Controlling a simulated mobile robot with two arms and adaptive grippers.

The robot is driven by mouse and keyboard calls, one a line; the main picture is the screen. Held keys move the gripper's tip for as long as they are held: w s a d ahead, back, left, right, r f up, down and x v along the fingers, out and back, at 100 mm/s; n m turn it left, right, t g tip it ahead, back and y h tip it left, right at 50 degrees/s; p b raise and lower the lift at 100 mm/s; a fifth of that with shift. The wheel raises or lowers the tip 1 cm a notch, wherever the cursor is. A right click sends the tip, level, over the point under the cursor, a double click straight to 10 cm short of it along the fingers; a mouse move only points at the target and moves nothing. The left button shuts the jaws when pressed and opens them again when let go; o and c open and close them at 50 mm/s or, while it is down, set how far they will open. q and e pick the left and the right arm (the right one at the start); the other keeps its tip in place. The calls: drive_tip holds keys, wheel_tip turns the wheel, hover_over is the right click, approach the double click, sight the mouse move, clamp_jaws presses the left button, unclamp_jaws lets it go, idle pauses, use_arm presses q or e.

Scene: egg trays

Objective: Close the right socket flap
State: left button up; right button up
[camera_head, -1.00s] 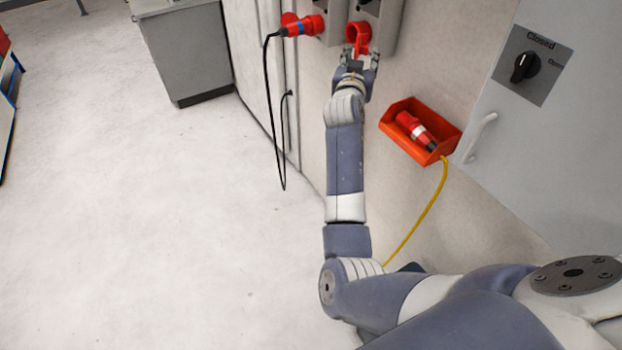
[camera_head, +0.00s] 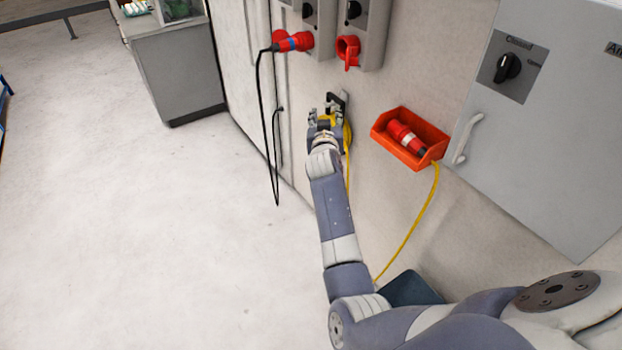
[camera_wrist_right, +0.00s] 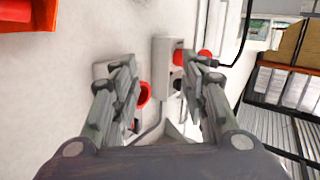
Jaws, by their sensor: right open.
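The right socket (camera_head: 347,46) is a red round socket on a grey wall box. Its red flap (camera_head: 352,60) appears to stand open, away from the socket's face. In the right wrist view the red socket (camera_wrist_right: 144,94) shows partly behind one finger. My right gripper (camera_head: 326,112) is below the socket box, apart from the flap, near a hook with yellow cable on the wall. In the right wrist view the right gripper (camera_wrist_right: 160,78) is open, with nothing between its fingers. My left gripper is not in view.
A red plug (camera_head: 293,42) with a black cable sits in the left socket. An orange bin (camera_head: 436,147) with a red plug and yellow cable hangs at right. A grey cabinet (camera_head: 560,130) with a handle stands beyond it. The floor at left is clear.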

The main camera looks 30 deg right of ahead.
drive_tip(key=s+a+f+n+y, duration=0.1)
drive_tip(key=a+f, duration=0.1)
drive_tip(key=f, duration=0.6)
drive_tip(key=s+a+f+n+g+y+b, duration=0.1)
drive_tip(key=a+f+y, duration=0.1)
drive_tip(key=f, duration=0.7)
drive_tip(key=shift+s+a+f+n, duration=0.2)
drive_tip(key=shift+a+n, duration=0.2)
drive_tip(key=shift+a, duration=0.45)
